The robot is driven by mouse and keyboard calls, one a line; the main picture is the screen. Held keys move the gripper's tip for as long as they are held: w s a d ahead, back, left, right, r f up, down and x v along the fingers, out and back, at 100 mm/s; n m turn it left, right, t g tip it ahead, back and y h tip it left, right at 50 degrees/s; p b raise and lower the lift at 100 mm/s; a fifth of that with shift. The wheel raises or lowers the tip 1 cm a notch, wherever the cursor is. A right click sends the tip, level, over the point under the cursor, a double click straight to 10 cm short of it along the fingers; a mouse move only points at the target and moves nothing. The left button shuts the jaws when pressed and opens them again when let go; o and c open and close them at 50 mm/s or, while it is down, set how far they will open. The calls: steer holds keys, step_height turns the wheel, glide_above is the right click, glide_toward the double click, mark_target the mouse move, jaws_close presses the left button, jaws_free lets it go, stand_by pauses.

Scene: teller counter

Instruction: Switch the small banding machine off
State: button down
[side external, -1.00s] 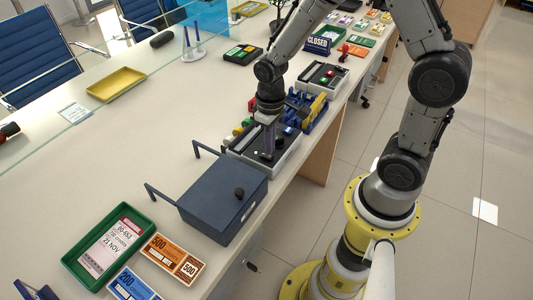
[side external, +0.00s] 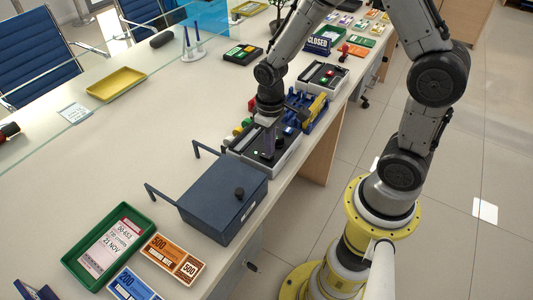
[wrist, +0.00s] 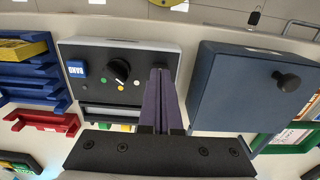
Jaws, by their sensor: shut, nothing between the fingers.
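The small banding machine (side external: 288,157) is a pale grey box with a dark top panel, standing on the counter beyond the dark blue box. In the wrist view its panel (wrist: 92,54) carries a black round knob (wrist: 118,70) with a white pointer line, a blue BAND button (wrist: 76,69) and small coloured dots. My gripper (wrist: 159,72) is shut and empty, its purple fingers over the panel to the right of the knob. In the side view my gripper (side external: 268,155) points down at the panel. I cannot tell whether the fingertips touch it.
The dark blue box (side external: 215,195) with a black knob stands close beside the machine. A blue rack (side external: 318,118) with yellow pieces is on the other side. A larger machine (side external: 322,76) with red and green buttons stands farther along. The counter's left part is mostly clear.

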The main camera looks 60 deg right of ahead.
steer(key=shift+f, duration=0.6)
stand_by(0.3)
steer(key=shift+r, duration=3.55)
